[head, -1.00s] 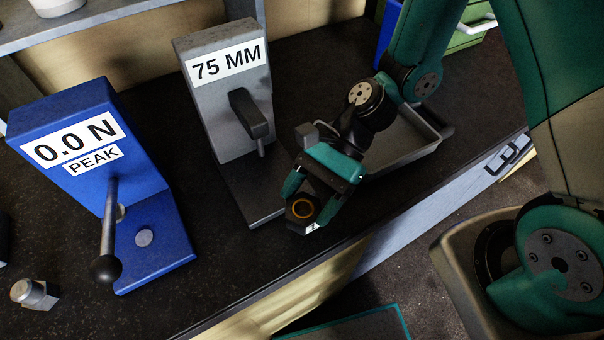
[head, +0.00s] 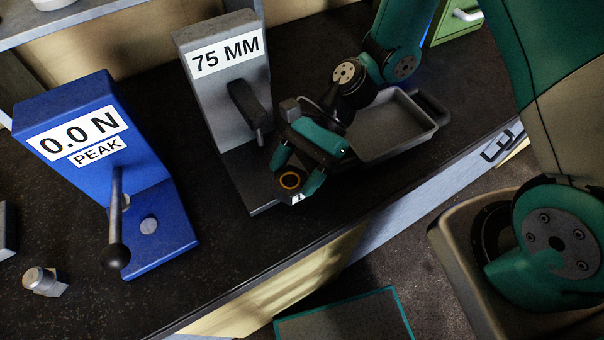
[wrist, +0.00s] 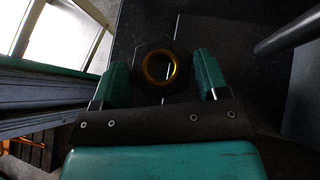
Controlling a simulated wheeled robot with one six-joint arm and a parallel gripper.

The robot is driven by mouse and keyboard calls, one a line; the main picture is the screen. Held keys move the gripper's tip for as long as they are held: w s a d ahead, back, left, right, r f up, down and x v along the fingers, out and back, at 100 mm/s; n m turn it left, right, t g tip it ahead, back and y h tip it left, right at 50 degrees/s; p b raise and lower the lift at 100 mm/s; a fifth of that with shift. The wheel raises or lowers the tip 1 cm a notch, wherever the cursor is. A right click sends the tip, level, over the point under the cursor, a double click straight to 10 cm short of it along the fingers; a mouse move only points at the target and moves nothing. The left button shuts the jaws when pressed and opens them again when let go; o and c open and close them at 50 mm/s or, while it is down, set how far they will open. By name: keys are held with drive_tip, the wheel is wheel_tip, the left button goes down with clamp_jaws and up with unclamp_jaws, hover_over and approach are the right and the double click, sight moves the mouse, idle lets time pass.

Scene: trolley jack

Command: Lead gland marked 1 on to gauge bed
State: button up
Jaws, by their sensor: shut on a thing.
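The gland (head: 290,181) is a dark hex piece with a brass-coloured ring in its bore and a white tag marked 1. My gripper (head: 297,174) is shut on it, with a teal finger on each side. In the wrist view the gland (wrist: 160,67) sits between the fingertips of my gripper (wrist: 162,75). The gauge, a grey stand labelled 75 MM (head: 222,85), has a dark flat bed (head: 255,172). The gland is at the bed's front right edge in the head view; I cannot tell whether it touches the bed.
A blue press reading 0.0 N PEAK (head: 90,150) with a ball-ended lever stands at left. A small metal fitting (head: 45,281) lies near it. A grey tray (head: 395,130) sits right of the gauge, behind my gripper. The bench front edge (head: 330,232) is close.

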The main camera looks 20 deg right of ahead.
drive_tip(key=shift+w+a+f+p, duration=0.2)
drive_tip(key=shift+w+a, duration=0.15)
drive_tip(key=shift+w, duration=0.8)
drive_tip(key=shift+w+a+f+p, duration=0.1)
drive_tip(key=shift+w+a+p, duration=0.2)
drive_tip(key=shift+w, duration=0.8)
drive_tip(key=shift+w+a+f+p, duration=0.15)
drive_tip(key=shift+w+a, duration=0.2)
drive_tip(key=shift+w, duration=0.8)
drive_tip(key=o, duration=1.3)
drive_tip(key=shift+f, duration=0.15)
drive_tip(key=shift+o, duration=0.2)
drive_tip(key=b+v, duration=0.2)
drive_tip(key=v, duration=1.5)
drive_tip(key=shift+w+b, duration=0.15)
drive_tip(key=shift+b, duration=0.15)
drive_tip(key=shift+d+r, duration=0.15)
drive_tip(key=shift+r, duration=0.15)
